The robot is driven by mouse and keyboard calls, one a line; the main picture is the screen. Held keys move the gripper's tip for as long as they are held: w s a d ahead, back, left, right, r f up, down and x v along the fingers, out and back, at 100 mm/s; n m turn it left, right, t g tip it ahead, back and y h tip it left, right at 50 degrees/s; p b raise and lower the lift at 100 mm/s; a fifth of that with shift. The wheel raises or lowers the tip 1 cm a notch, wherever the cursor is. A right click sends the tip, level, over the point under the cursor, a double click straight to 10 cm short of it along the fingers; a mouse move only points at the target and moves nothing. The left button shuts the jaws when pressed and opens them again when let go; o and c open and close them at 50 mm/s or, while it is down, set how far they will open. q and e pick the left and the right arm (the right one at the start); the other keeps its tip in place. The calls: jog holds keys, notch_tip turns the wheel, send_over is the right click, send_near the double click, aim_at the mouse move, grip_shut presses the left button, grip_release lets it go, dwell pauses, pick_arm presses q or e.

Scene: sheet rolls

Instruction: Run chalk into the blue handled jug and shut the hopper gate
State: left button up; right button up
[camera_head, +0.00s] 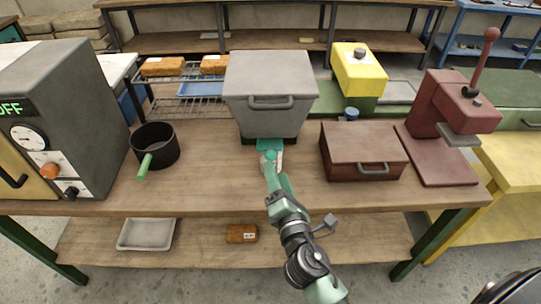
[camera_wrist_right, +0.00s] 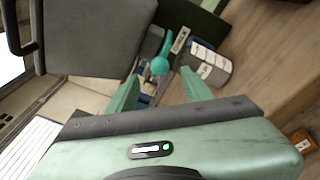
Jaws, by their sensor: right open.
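A grey hopper-like bin (camera_head: 270,80) with a dark front handle stands at the back middle of the bench. A teal part (camera_head: 268,144) shows below its front. In the right wrist view a teal ball-ended lever (camera_wrist_right: 160,66) lies ahead of my fingers, beside a grey-and-white cylindrical thing (camera_wrist_right: 207,64) with some blue near it. I cannot tell whether this is the jug, and no chalk can be made out. My right gripper (camera_head: 271,165) is open at the bin's front, its fingertips apart on either side of the lever, not visibly touching it. My left gripper is not in view.
A black pan (camera_head: 155,146) with a green handle is left of the bin, beside a grey machine (camera_head: 62,110). A brown drawer box (camera_head: 362,150), a red press (camera_head: 450,120) and a yellow box (camera_head: 358,72) are right. The bench front (camera_head: 220,190) is clear.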

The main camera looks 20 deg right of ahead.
jog(key=c, duration=0.4)
jog(key=shift+s+n, duration=0.4)
jog(key=c, duration=0.5)
jog(key=s+n+p, duration=0.1)
jog(key=s+n, duration=0.2)
jog(key=s+n+g+p, duration=0.1)
jog(key=s+n, duration=0.2)
jog(key=s+a+n+p, duration=0.1)
jog(key=s+n, duration=0.2)
jog(key=shift+s+r+p, duration=0.15)
jog(key=shift+r+p, duration=0.1)
jog(key=shift+p, duration=0.1)
grip_shut()
jog(key=w+d+n+p, duration=0.1)
jog(key=w+p, duration=0.3)
jog(key=w, duration=0.9)
jog(key=shift+w+f+p, duration=0.15)
jog(key=shift+f+p, duration=0.15)
jog(key=shift+p, duration=0.1)
